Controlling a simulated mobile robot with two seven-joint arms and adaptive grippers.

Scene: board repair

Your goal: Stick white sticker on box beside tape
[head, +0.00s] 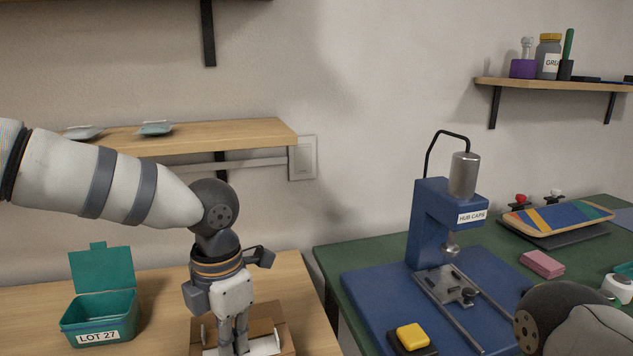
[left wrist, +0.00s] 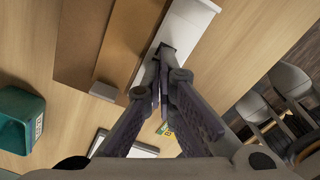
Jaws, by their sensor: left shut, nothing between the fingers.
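A brown cardboard box (head: 262,312) sits on the wooden table, low in the head view; it also fills the upper left of the left wrist view (left wrist: 134,35). A white strip (left wrist: 186,28) lies along its right side in the wrist view. I cannot tell whether it is the sticker or the tape. My left gripper (head: 240,350) points down over the box and is shut and empty. In the wrist view its fingertips (left wrist: 161,52) are at the white strip; contact is unclear. My right gripper is out of view.
A teal open-lidded box labelled LOT 27 (head: 102,318) stands left of the cardboard box. To the right, a blue press (head: 430,215) stands on a green bench with a yellow block (head: 412,337).

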